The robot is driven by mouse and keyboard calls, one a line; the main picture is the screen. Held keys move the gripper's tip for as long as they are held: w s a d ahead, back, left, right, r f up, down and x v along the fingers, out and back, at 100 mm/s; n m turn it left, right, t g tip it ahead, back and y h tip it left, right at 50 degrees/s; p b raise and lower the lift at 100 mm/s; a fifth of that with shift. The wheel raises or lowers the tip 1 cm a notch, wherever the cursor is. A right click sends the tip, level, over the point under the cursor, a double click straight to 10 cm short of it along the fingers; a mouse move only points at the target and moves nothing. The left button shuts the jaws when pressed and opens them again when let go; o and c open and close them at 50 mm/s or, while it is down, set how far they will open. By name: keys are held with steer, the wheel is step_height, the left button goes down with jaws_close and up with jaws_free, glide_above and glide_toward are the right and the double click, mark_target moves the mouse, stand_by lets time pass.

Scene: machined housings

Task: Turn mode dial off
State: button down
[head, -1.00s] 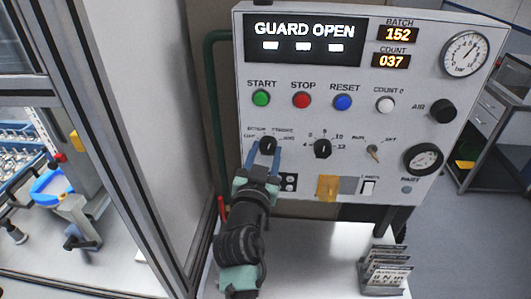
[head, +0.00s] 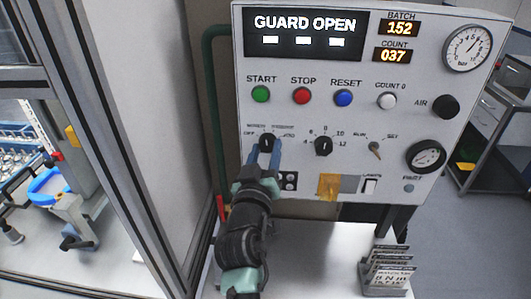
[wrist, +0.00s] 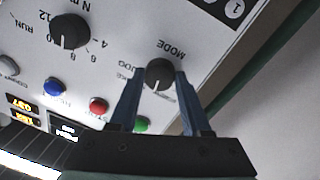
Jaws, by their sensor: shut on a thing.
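The mode dial (head: 267,142) is a round black knob at the lower left of the white control panel. In the wrist view, the mode dial (wrist: 160,74) sits between the two blue fingers, with MODE printed beside it upside down. Its white pointer line aims roughly toward the panel's top. In the head view, OFF is printed at the dial's left; the other labels are too small to read surely. My gripper (head: 265,149) is shut on the dial from the front, and in the wrist view my gripper (wrist: 159,84) has a finger on each side.
Green (head: 261,94), red (head: 302,96) and blue (head: 343,98) buttons lie above the dial. A numbered dial (head: 323,146) is to its right. A green pipe (head: 215,110) runs left of the panel. A card rack (head: 388,272) stands on the white bench below.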

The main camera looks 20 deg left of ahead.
steer(key=n+p, duration=0.1)
steer(key=n, duration=0.6)
steer(key=shift+d+y, duration=0.1)
steer(key=shift+y, duration=0.3)
steer(key=n+p, duration=0.3)
steer(key=n, duration=0.2)
steer(key=shift+n+y, duration=0.3)
steer(key=shift+n, duration=0.1)
steer(key=shift+c, duration=1.8)
jaws_free()
steer(key=shift+s+d, duration=0.1)
